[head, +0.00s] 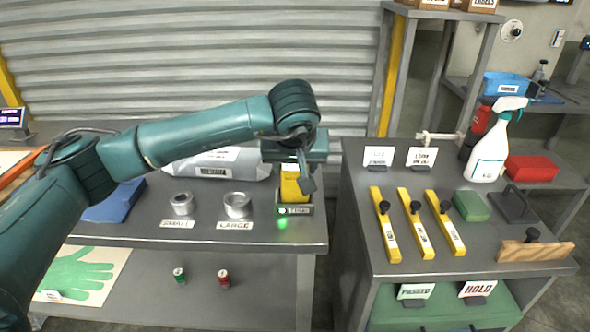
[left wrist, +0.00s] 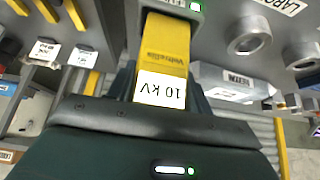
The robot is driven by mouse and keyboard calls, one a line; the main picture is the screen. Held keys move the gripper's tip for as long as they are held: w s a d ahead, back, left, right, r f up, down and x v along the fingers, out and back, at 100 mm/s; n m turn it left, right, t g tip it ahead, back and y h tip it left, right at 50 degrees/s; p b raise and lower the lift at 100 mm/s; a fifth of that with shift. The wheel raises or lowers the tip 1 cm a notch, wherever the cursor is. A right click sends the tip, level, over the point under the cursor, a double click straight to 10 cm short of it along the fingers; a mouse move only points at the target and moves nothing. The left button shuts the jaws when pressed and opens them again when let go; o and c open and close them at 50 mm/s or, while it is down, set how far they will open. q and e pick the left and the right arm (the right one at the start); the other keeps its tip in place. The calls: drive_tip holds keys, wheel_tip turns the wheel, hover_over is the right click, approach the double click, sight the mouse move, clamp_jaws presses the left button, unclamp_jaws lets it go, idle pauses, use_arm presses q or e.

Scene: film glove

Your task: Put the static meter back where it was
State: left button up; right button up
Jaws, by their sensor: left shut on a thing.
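The static meter (head: 290,188) is a yellow block at the right end of the left bench, upright at a small grey dock (head: 305,210) with a label and a lit green light. My left gripper (head: 302,172) is shut on the meter from above and hides its upper part. In the left wrist view, the meter (left wrist: 166,48) shows a white "10 kV" label close to the gripper, and its far end meets the grey dock (left wrist: 145,6). Whether it is fully seated I cannot tell. My right gripper is out of view.
Two metal rings (head: 237,205) stand left of the dock, with a grey-white package (head: 215,163) behind. A gap separates this bench from the right cabinet (head: 357,200), which holds yellow bars (head: 415,225) with black knobs and a spray bottle (head: 489,155).

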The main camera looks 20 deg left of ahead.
use_arm(q)
drive_tip(key=shift+f, duration=0.65)
drive_tip(key=shift+f, duration=0.2)
drive_tip(key=o, duration=1.1)
drive_tip(key=shift+r, duration=0.1)
